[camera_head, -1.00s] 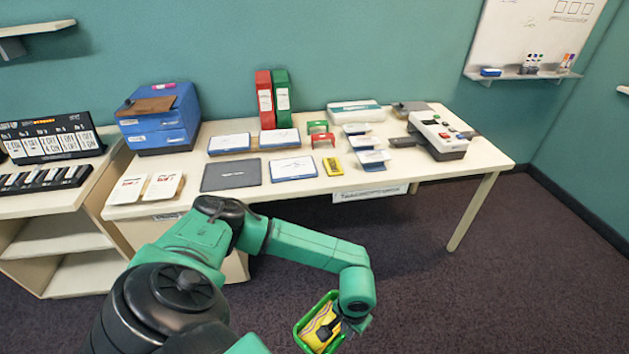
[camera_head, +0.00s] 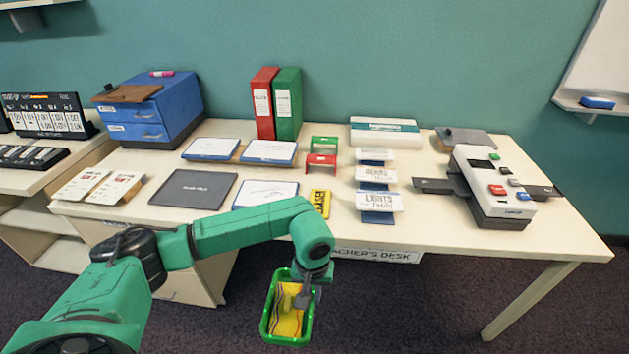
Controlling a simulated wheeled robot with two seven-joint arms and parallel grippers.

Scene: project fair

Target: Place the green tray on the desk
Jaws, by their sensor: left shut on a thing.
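The green tray (camera_head: 265,322) hangs in front of the desk's front edge, below the level of the desk top. A yellow item (camera_head: 289,312) lies inside it. My left gripper (camera_head: 304,296) is shut on the tray at its right side; its fingertips are partly hidden by the wrist. The desk (camera_head: 420,225) is a long cream table with a label on its front edge. My right gripper is not in view.
The desk holds a dark grey mat (camera_head: 194,189), white-and-blue trays (camera_head: 265,193), a yellow box (camera_head: 320,202), card stands (camera_head: 378,200), binders (camera_head: 288,103), a blue drawer box (camera_head: 150,112) and a grey-white device (camera_head: 492,190). The right front of the top is mostly bare.

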